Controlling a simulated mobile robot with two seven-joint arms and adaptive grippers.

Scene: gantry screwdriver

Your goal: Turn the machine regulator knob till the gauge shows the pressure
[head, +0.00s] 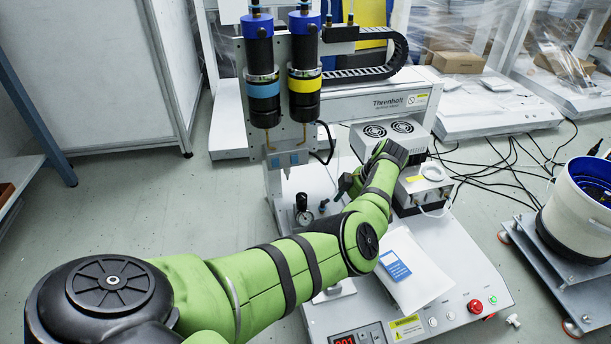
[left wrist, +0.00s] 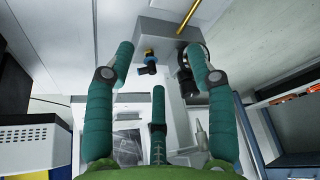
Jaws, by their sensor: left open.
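The black regulator knob (head: 302,201) stands on the front left of the machine, just above the small round gauge (head: 305,218). The gauge dial is too small to read. My left gripper (head: 346,186) is to the right of the knob, partly hidden by my green wrist, and appears apart from it. In the left wrist view its teal fingers (left wrist: 160,55) are spread open with nothing between them. Beyond them are a blue-and-black fitting (left wrist: 149,62) and a dark round regulator part (left wrist: 187,68), partly behind the right-hand finger. My right gripper is not in view.
Two dispenser cylinders (head: 262,75) hang above and behind the knob. A box with two fans (head: 388,130) and a small grey unit (head: 424,185) stand behind my wrist. A red button (head: 475,306) is on the front panel. A white drum (head: 580,215) stands at right.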

